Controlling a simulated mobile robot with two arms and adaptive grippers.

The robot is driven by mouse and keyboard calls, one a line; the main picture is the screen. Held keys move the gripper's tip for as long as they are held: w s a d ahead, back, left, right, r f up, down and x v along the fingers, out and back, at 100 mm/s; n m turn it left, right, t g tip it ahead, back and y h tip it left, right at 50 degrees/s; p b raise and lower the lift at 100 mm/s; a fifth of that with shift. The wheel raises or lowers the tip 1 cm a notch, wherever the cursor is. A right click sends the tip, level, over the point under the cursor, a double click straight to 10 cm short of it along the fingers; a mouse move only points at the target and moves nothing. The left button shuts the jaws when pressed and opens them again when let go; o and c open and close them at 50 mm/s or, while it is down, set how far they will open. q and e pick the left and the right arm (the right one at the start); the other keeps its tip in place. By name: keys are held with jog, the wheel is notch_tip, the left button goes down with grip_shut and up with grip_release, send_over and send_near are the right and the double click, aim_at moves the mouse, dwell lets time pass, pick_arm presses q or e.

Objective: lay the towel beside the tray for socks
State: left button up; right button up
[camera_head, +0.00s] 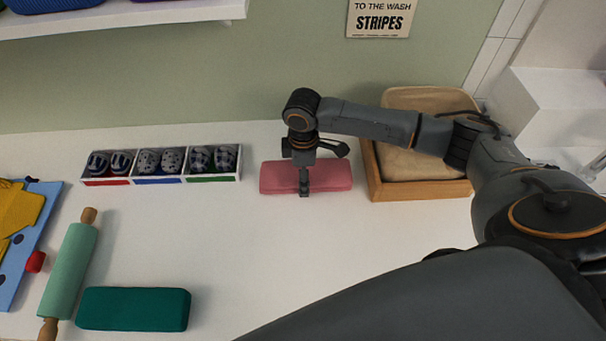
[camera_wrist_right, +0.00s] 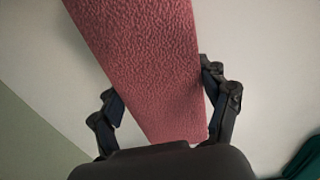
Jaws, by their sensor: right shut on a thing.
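A pink folded towel (camera_head: 332,176) lies at the middle of the white surface, just right of the tray for socks. My right gripper (camera_head: 304,188) is over its middle and shut on it, and in the right wrist view the towel (camera_wrist_right: 150,65) runs between the two fingers (camera_wrist_right: 168,105). I cannot tell whether the towel touches the surface. The tray for socks (camera_head: 133,182) has three compartments with red, blue and green fronts, holding several rolled patterned socks. A gap separates tray and towel. My left gripper is not in view.
A wooden box (camera_head: 425,190) with a tan cushion-like thing stands right of the towel, under my right arm. A teal folded cloth (camera_head: 135,309), a green rolling pin (camera_head: 70,265) and a blue board (camera_head: 30,240) lie at left. The front middle is clear.

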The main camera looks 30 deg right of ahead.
dwell(0.4)
jog(key=shift+f, duration=0.35)
jog(key=o, duration=0.9)
jog(key=shift+c, duration=0.2)
notch_tip(320, 180, up, 9)
jog(key=p, duration=1)
jog(key=shift+r, duration=0.1)
dwell(0.4)
